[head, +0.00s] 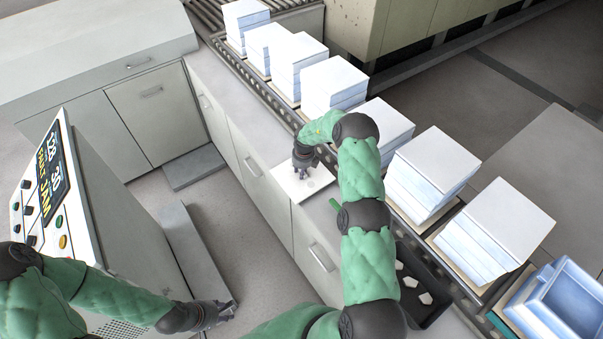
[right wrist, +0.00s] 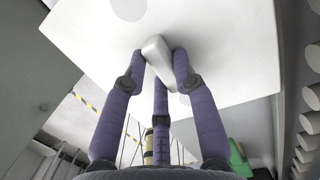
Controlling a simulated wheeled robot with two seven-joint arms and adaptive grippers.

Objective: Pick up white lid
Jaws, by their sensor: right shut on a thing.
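The white lid (head: 290,185) is a flat square plate at the counter edge in the head view. Its raised handle (right wrist: 156,55) shows in the right wrist view. My right gripper (head: 304,168) is over the lid, with its fingers (right wrist: 160,72) closed around the handle. I cannot tell whether the lid touches the counter. My left gripper (head: 226,312) is low at the left, away from the lid and over the floor; its finger opening is unclear.
An open blue box (head: 524,312) is at the lower right. A black tray (head: 437,309) holds white pieces. A control panel (head: 62,190) stands at left.

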